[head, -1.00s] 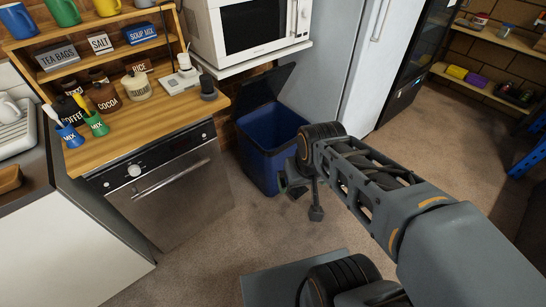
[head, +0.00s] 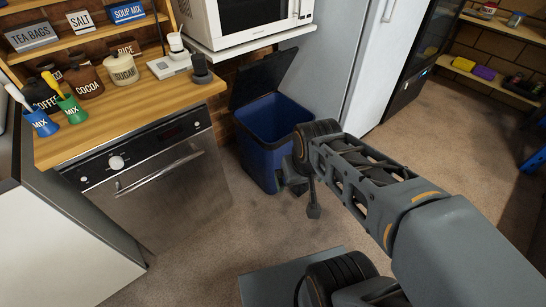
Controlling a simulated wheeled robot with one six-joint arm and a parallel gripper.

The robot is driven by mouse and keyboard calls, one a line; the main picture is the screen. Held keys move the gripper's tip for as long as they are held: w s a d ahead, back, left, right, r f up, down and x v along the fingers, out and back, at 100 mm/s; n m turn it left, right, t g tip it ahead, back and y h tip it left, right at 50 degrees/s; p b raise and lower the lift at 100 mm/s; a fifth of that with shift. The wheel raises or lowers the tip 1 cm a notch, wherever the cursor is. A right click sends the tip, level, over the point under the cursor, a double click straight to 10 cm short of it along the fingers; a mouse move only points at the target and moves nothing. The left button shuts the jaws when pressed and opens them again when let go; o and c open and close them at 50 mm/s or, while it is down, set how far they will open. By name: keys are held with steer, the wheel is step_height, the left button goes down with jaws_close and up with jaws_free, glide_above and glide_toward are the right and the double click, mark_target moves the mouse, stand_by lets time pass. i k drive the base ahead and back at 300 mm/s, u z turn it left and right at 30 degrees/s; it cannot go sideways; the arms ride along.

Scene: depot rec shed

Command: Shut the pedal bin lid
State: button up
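The blue pedal bin (head: 256,150) stands on the floor between the oven cabinet and the fridge. Its dark lid (head: 262,78) is up, tilted back behind the open top, and I can see into the blue inside. My gripper (head: 290,186) is at the end of my arm, in front of the bin's right side in the picture and below its rim. It hides part of that side. I cannot tell whether it touches the bin. Its fingers are small and dark, and I cannot see whether they are open or shut.
A wooden counter with jars and the oven (head: 165,180) stand left of the bin. A white microwave (head: 250,22) sits on a shelf (head: 262,40) above and behind the lid. A tall fridge (head: 350,75) stands to the right. The carpeted floor (head: 440,150) is clear at right.

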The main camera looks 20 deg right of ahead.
mark_target(254, 80)
steer(key=i, duration=1.3)
steer(key=u, duration=0.45)
